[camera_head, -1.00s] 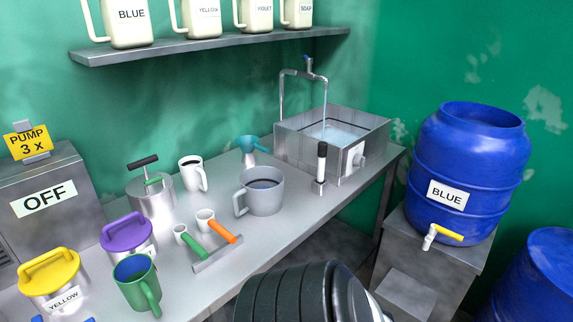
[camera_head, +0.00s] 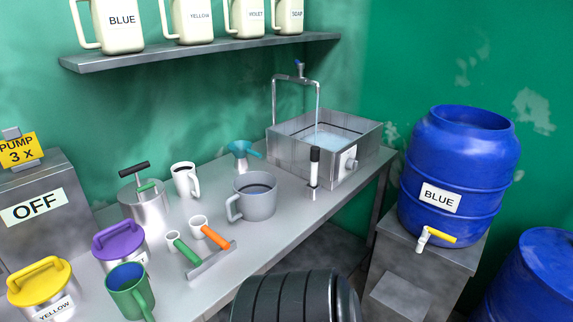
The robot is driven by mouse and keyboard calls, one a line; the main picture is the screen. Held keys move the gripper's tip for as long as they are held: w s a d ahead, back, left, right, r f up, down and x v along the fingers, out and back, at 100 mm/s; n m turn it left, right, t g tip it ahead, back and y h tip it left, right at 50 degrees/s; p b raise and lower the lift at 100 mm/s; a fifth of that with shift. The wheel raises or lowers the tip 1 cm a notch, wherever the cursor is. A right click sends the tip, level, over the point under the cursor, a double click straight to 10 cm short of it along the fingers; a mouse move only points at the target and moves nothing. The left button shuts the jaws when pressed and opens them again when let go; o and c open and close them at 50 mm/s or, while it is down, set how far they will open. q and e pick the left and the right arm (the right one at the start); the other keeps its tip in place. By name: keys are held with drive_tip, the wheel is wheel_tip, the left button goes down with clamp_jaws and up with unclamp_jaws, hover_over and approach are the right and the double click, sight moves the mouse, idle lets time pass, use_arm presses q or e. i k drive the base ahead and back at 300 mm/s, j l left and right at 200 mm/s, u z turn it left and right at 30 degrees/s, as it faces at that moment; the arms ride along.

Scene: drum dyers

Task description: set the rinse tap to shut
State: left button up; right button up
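The rinse tap is a grey bent pipe (camera_head: 295,79) over the steel sink at the back of the bench. Its small blue handle (camera_head: 298,64) stands on top. A thin pale stream (camera_head: 317,112) runs from the spout down to the sink (camera_head: 300,155), which holds water. The handle is too small to read its setting exactly. Neither of my grippers shows in the head view.
The blue barrel (camera_head: 458,175) stands right, on a grey stand. Several jugs line the shelf (camera_head: 200,52) above. Cups and lidded pots crowd the bench's left.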

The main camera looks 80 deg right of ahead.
sight(300, 66)
drive_tip(key=z, duration=2.75)
drive_tip(key=i+l+z, duration=0.15)
drive_tip(key=i+l, duration=0.15)
drive_tip(key=i+l+z, duration=0.2)
drive_tip(key=i, duration=0.25)
drive_tip(key=i+l+z, duration=0.15)
drive_tip(key=i, duration=0.3)
drive_tip(key=l, duration=0.1)
